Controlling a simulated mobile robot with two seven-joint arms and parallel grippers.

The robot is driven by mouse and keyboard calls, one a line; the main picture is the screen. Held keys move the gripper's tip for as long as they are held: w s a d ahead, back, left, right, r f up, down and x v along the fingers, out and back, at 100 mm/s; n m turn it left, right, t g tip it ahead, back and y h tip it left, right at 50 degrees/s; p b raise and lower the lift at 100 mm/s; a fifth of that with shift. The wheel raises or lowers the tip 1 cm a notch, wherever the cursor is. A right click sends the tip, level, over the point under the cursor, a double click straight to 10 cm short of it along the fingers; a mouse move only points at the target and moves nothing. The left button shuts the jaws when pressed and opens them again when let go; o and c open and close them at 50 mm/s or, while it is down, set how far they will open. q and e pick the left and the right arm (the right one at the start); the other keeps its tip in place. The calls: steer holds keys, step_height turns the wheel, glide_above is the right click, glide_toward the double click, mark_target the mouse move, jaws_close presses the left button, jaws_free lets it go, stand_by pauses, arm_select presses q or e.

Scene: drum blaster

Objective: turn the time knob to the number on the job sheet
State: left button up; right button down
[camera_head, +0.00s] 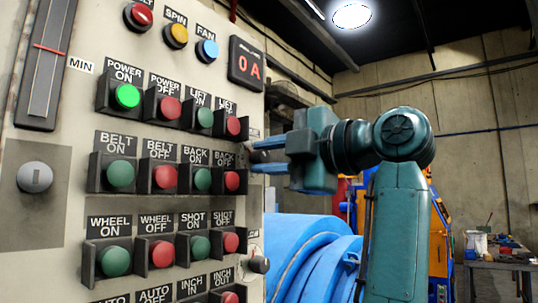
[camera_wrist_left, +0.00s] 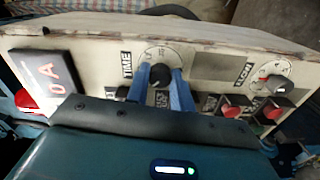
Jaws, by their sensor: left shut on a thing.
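The time knob (camera_wrist_left: 160,75) is a dark round knob on a pale numbered dial, beside a TIME label, in the left wrist view. The two blue fingers of my left gripper (camera_wrist_left: 174,92) are closed on it from either side. The dial numbers are too small to read surely. In the head view my left gripper (camera_head: 268,157) reaches the right edge of the control panel (camera_head: 50,120), where the knob is mostly hidden by the steep angle. I see no job sheet in either view. My right gripper is not in view.
Rows of red and green buttons cover the panel; the POWER ON button (camera_head: 127,96) is lit green. A red display (camera_head: 246,65) reads 0 A. Another dial knob (camera_head: 258,264) sits below my gripper. Blue rounded machinery (camera_head: 310,250) and a cluttered table (camera_head: 500,262) stand behind.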

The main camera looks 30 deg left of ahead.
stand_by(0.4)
arm_select(q)
steer(key=o, duration=1)
